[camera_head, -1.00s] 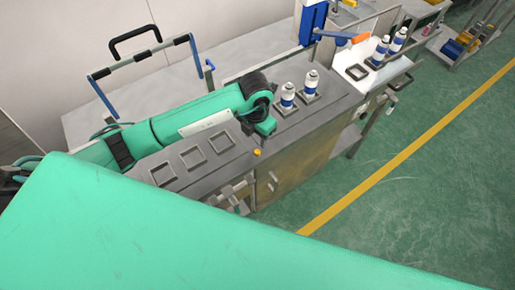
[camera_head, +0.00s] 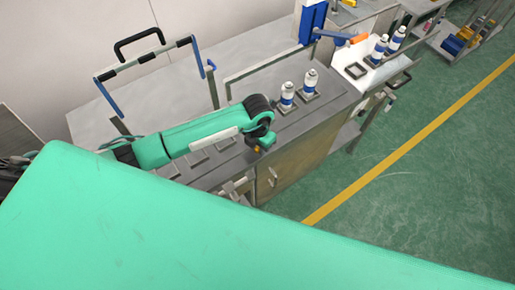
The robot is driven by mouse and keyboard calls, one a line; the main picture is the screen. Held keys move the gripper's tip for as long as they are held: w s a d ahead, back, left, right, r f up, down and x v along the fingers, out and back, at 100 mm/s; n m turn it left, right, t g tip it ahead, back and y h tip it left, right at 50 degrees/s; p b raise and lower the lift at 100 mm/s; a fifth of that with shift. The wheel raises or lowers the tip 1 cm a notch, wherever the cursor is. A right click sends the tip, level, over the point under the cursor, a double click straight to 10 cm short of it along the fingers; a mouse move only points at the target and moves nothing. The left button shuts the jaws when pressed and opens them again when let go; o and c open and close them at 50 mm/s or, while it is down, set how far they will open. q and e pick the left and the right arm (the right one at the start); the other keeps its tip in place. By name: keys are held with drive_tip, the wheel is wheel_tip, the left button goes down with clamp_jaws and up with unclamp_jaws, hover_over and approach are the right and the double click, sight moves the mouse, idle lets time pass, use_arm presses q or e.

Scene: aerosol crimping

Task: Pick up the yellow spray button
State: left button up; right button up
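The yellow spray button (camera_head: 257,149) is a small yellow spot at the front edge of the grey workbench, partly hidden by my gripper. My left arm comes in from the left over the bench and bends downward at its black joint. My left gripper (camera_head: 264,141) points down just above and beside the button. Its fingers are small and dark, and I cannot tell whether they touch the button or how far apart they are. My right gripper is not in view.
Two white-and-blue cans (camera_head: 288,94) stand in square holders on the bench. Empty square holders (camera_head: 198,158) lie partly under my arm. A blue post (camera_head: 312,20) with an orange-tipped lever (camera_head: 358,39) rises behind. More cans (camera_head: 380,48) stand at the right.

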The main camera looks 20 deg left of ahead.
use_arm(q)
clamp_jaws()
drive_tip(key=shift+r, duration=0.15)
